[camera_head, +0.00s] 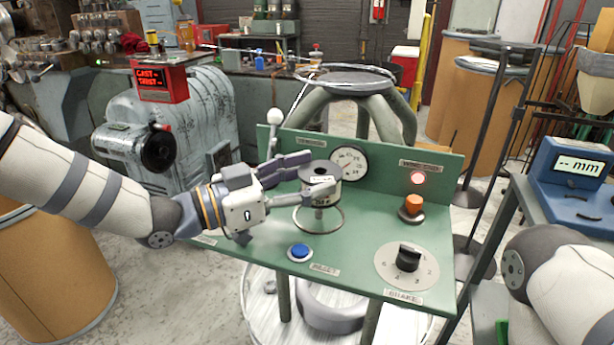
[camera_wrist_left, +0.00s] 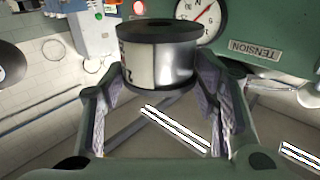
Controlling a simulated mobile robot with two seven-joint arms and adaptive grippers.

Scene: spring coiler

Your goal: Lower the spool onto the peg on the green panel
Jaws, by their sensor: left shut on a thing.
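The spool (camera_head: 320,179) is a small dark-flanged cylinder with a pale label. My left gripper (camera_head: 305,178) is shut on it from the left and holds it upright above the green panel (camera_head: 350,258). In the left wrist view the spool (camera_wrist_left: 160,58) sits between the two finger pads of the gripper (camera_wrist_left: 165,95). In the head view a thin ring (camera_head: 335,228) and a short peg (camera_head: 319,213) show on the panel just below the spool. Whether the spool touches the peg I cannot tell. My right gripper is not in view; only part of that arm shows at lower right.
A tension dial (camera_head: 347,163) stands on the panel's back plate close behind the spool. A blue button (camera_head: 300,251), an orange knob (camera_head: 412,205) and a black rotary knob (camera_head: 407,257) stand on the panel. A white-balled lever (camera_head: 274,117) rises at its back left.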

